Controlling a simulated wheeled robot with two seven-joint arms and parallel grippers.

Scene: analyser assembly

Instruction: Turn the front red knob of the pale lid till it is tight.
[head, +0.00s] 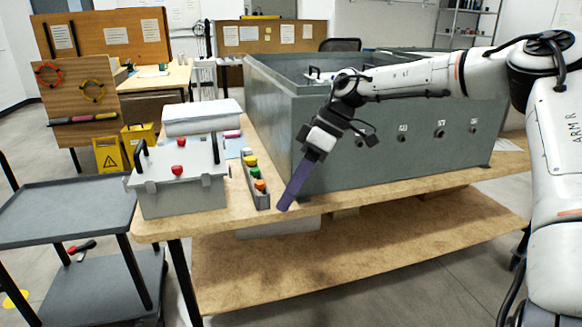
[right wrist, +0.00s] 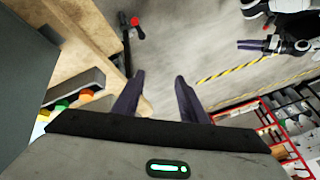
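The pale lid (head: 180,157) sits on a grey box (head: 185,197) at the left end of the table, with a black handle at each side. Its front red knob (head: 177,170) stands on top near the front edge; the rear red knob (head: 182,142) is behind it. How tight the front knob is cannot be seen. My right gripper (head: 285,205) points down over the table's front edge, right of the lid and apart from it. In the right wrist view its purple fingers (right wrist: 156,88) are spread and empty. My left gripper (right wrist: 248,45) appears there at upper right, too small to judge.
A narrow rack of coloured caps (head: 260,187) stands between the lid and my right gripper. The large grey analyser housing (head: 340,160) is close behind that gripper. A dark trolley (head: 65,205) stands left of the table (head: 350,199).

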